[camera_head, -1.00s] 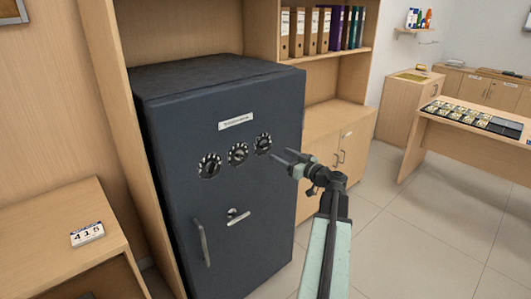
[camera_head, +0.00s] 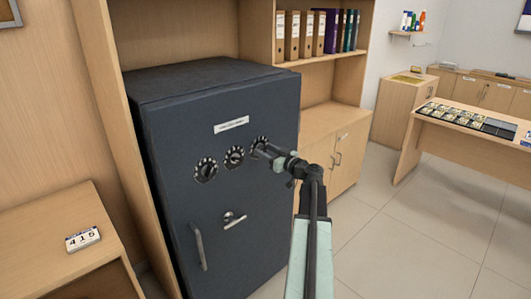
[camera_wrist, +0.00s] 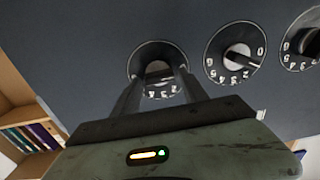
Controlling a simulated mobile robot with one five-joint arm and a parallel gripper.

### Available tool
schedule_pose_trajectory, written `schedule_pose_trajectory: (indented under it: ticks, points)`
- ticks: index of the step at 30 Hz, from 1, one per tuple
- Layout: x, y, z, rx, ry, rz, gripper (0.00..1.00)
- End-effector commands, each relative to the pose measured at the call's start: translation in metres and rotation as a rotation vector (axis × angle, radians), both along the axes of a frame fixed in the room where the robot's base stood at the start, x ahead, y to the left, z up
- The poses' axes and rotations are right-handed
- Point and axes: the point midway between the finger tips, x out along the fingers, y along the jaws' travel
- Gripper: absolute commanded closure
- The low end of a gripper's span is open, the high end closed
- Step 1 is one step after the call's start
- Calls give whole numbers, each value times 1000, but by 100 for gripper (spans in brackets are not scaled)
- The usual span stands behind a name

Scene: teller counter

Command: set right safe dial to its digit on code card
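The dark safe (camera_head: 160,140) has a row of three black dials with white digits. The right dial (camera_head: 259,141) is partly covered by my gripper (camera_head: 260,152). In the wrist view, the right dial (camera_wrist: 158,48) is at the left of the row, with digits 2, 3 and 4 readable along its lower edge. My gripper (camera_wrist: 159,74) is open, with one fingertip on each side of this dial's knob (camera_wrist: 158,68); firm contact cannot be told. The code card (camera_head: 83,239) on the wooden cabinet at left reads 415.
The middle dial (camera_head: 234,157) and left dial (camera_head: 205,170) are beside the right one. A handle (camera_head: 199,247) and a lever (camera_head: 235,220) stick out below. A shelf unit (camera_head: 325,125) stands right of the safe. The floor (camera_head: 385,235) at right is clear.

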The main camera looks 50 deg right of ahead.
Motion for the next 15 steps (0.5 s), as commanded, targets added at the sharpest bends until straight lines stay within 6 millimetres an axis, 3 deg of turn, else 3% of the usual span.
schedule_pose_trajectory:
  ticks: [1, 5, 6, 15]
  points:
    - [0, 0, 0, 0, 0, 0, 66]
    - [0, 0, 0, 0, 0, 0, 100]
    - [-4, 7, 0, 0, 0, -5, 100]
    - [0, 0, 0, 52, -3, 2, 100]
